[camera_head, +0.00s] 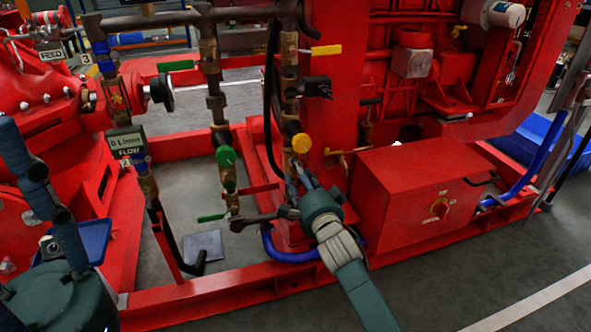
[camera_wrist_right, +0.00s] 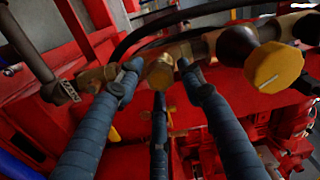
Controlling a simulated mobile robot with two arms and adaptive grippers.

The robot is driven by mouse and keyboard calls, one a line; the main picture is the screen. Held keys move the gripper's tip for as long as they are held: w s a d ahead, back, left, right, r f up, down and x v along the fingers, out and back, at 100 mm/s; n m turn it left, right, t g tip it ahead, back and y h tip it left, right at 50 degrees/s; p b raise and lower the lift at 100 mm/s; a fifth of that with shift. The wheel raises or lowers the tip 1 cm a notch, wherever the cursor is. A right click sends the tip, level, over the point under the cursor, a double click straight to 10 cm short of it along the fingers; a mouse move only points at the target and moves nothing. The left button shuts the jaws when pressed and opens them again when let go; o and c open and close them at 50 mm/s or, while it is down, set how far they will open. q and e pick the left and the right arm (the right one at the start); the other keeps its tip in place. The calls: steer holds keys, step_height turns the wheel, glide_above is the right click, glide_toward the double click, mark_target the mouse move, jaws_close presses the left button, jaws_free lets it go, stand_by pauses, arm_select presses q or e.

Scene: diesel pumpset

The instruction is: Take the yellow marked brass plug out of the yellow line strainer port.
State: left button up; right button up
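The brass plug (camera_wrist_right: 160,73) shows as a round brass end in the wrist view, seated at the yellow line's strainer (camera_wrist_right: 188,52). A narrow gap seems to show on both sides, so I see no firm grip. In the head view my right gripper (camera_head: 297,174) reaches up to the yellow line just below the yellow handwheel (camera_head: 301,143); the plug is hidden there. My left gripper (camera_head: 42,195) is at the left edge, away from the line, its opening unclear.
The yellow handwheel (camera_wrist_right: 275,67) sits close right of my fingers in the wrist view. A green handwheel (camera_head: 225,156) and a green lever (camera_head: 211,218) are on the neighbouring line. A red box (camera_head: 425,195) stands right of my right gripper. A black hose runs behind.

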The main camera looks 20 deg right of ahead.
steer(key=m, duration=0.2)
steer(key=shift+m, duration=0.3)
